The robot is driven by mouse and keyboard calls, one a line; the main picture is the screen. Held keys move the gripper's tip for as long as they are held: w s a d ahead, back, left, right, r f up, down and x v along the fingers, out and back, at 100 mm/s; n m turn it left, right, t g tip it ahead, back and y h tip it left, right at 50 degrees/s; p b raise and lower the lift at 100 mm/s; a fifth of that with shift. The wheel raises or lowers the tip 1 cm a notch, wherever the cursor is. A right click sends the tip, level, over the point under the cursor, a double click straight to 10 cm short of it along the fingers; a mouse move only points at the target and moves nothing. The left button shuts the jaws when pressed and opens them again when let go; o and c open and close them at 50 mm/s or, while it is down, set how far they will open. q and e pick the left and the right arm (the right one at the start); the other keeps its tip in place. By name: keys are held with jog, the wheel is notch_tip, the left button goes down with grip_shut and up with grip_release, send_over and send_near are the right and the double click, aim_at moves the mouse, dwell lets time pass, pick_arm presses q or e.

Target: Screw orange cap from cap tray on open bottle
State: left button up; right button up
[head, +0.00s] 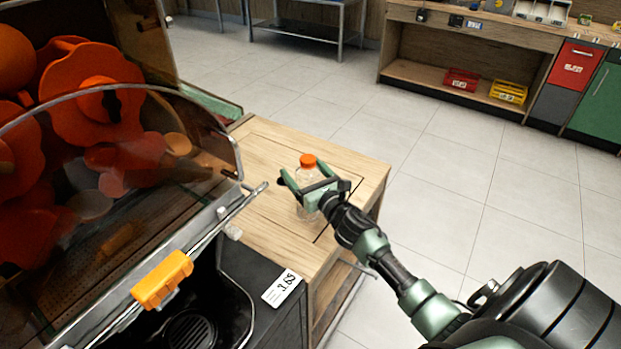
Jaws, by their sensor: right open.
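A clear bottle (309,177) stands upright on the wooden table beside the juicer. An orange cap (308,160) sits on top of its neck; how tightly it is seated cannot be told. My right gripper (292,186) is open, with its green fingers around or just beside the bottle's body, below the cap. Whether the fingers touch the bottle cannot be told. My left gripper is not in view. No cap tray can be made out.
The juicer (95,150), with a clear cover and orange parts, fills the left side. Its metal bar with a yellow-orange handle (162,279) reaches toward the table. The wooden table (262,150) has bare room behind the bottle. A price tag (282,288) is at the front.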

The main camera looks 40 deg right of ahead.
jog(key=s+b, duration=0.1)
jog(key=s, duration=1.1)
jog(key=shift+a, duration=0.45)
